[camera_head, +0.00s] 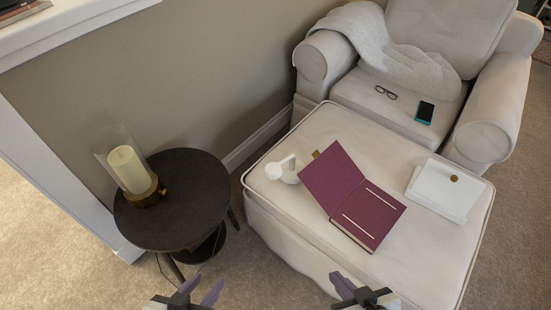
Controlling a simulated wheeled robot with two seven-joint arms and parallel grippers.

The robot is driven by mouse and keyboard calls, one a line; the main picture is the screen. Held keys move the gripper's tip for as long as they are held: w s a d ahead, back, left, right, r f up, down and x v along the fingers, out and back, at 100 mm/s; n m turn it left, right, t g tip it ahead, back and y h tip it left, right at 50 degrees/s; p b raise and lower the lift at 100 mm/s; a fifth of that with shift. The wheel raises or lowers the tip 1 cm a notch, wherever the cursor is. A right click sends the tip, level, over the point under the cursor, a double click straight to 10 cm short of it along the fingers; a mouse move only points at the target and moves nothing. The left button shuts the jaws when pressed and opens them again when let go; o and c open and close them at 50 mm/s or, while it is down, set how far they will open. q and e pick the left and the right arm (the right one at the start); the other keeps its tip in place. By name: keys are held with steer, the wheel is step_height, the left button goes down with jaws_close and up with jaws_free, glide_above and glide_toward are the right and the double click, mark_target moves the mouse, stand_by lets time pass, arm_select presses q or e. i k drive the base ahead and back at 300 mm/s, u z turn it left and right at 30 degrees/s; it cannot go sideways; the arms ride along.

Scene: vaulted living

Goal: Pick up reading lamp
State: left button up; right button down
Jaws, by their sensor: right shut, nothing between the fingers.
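A small white object with a short arm, which looks like the reading lamp (283,171), rests on the left part of the cream ottoman (306,262), beside an open purple book (348,198). My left gripper (201,288) is at the bottom edge, over the carpet, with its purple fingers apart and nothing between them. My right gripper (342,284) is at the bottom edge near the ottoman's front side, with its fingers together and empty. Both grippers are well apart from the lamp.
A dark round side table (190,170) holds a candle in a glass holder (130,170). A white box or book (445,190) lies on the ottoman's right. An armchair (330,62) behind bears a blanket (395,55), glasses (386,92) and a phone (425,112). Carpet lies open at lower left.

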mark_target(290, 168)
steer(key=z, duration=1.9)
steer(key=k, duration=0.8)
steer(key=u, duration=2.25)
steer(key=i, duration=0.5)
steer(key=z, duration=0.05)
